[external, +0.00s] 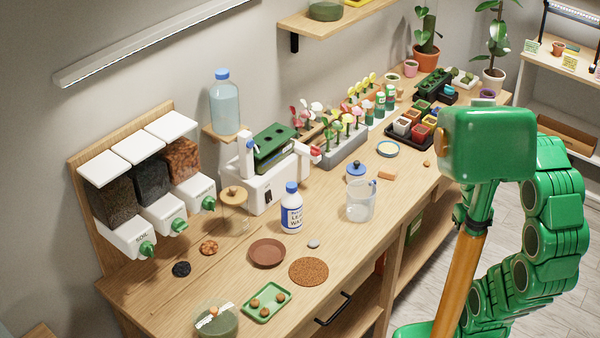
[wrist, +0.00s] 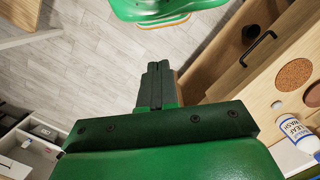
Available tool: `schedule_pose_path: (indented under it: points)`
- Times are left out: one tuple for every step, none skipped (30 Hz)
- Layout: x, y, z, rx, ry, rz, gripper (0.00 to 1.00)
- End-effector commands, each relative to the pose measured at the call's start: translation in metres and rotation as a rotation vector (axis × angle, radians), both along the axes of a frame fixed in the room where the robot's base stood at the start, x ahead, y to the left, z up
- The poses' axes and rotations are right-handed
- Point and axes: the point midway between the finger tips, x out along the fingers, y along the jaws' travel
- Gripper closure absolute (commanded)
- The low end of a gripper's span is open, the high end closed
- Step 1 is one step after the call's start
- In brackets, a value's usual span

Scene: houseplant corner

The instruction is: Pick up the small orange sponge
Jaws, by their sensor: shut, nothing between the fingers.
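A small light-orange block, which looks like the sponge (external: 387,174), lies on the wooden workbench to the right of a clear measuring jug (external: 361,201). In the wrist view my gripper (wrist: 157,68) is shut, its dark fingers together with nothing between them. It is over the grey floor, beside the bench and away from the sponge. The sponge does not show in the wrist view. In the external view my green arm stands at the right, and I cannot make out the fingertips there.
A white leaf-wash bottle (external: 292,212) stands left of the jug. The bench around the block's front is mostly clear.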

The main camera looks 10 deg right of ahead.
Motion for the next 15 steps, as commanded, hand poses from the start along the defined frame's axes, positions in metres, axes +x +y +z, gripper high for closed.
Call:
schedule_pose_path:
  points:
    - [0.0,0.0,0.0,0.0,0.0,0.0,1.0]
    - [0.0,0.0,0.0,0.0,0.0,0.0,0.98]
    - [0.0,0.0,0.0,0.0,0.0,0.0,0.92]
    - [0.0,0.0,0.0,0.0,0.0,0.0,0.88]
    - [0.0,0.0,0.0,0.0,0.0,0.0,0.83]
    - [0.0,0.0,0.0,0.0,0.0,0.0,0.77]
    - [0.0,0.0,0.0,0.0,0.0,0.0,0.72]
    - [0.0,0.0,0.0,0.0,0.0,0.0,0.68]
    - [0.0,0.0,0.0,0.0,0.0,0.0,0.62]
    - [0.0,0.0,0.0,0.0,0.0,0.0,0.57]
    - [-0.0001,0.0,0.0,0.0,0.0,0.0,0.53]
    - [0.0,0.0,0.0,0.0,0.0,0.0,0.46]
    - [0.0,0.0,0.0,0.0,0.0,0.0,0.42]
    - [0.0,0.0,0.0,0.0,0.0,0.0,0.37]
    - [0.0,0.0,0.0,0.0,0.0,0.0,0.31]
